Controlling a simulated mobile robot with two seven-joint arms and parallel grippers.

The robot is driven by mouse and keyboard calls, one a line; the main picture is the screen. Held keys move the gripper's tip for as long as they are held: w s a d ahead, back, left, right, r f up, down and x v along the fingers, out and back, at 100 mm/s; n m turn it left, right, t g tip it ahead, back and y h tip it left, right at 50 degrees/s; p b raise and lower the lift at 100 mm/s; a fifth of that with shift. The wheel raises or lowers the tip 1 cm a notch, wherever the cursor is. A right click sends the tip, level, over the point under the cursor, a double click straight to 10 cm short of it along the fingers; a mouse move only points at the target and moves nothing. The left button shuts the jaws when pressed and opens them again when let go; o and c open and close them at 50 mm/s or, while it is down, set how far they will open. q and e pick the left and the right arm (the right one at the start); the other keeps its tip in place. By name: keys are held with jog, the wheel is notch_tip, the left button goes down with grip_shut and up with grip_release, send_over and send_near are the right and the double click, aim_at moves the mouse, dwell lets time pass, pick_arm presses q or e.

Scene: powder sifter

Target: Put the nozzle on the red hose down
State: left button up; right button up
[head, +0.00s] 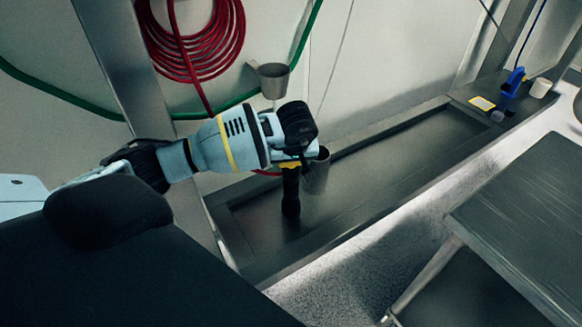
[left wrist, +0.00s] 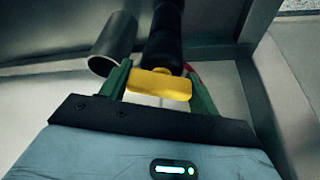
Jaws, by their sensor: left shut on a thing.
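The nozzle (head: 291,194) is black with a yellow part. My left gripper (head: 291,163) is shut on it, and its black body points down below the fingers. In the left wrist view the yellow part (left wrist: 159,89) sits between my green fingers, with the black body (left wrist: 163,43) beyond. A metal cup (head: 317,174) is close beside the nozzle on the right; I cannot tell whether they touch. It also shows in the left wrist view (left wrist: 114,42). The red hose (head: 215,42) hangs coiled on the wall. Its run to the nozzle is mostly hidden behind my arm.
A second metal cup (head: 272,79) is on the wall. A green hose (head: 68,97) runs along the wall. Below is a long dark metal trough (head: 400,150), mostly bare. Small items, including a blue one (head: 513,80), stand at its far right. A dark table (head: 530,215) is at the right.

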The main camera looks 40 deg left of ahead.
pick_arm(q)
jog(key=shift+f, duration=0.95)
jog(key=shift+f, duration=0.15)
jog(key=o, duration=1.7)
jog(key=shift+f, duration=0.1)
jog(key=shift+d+r, duration=0.1)
jog(key=shift+r, duration=0.45)
jog(key=v, duration=1.1)
jog(key=shift+s+p, duration=0.15)
jog(key=shift+p, duration=0.25)
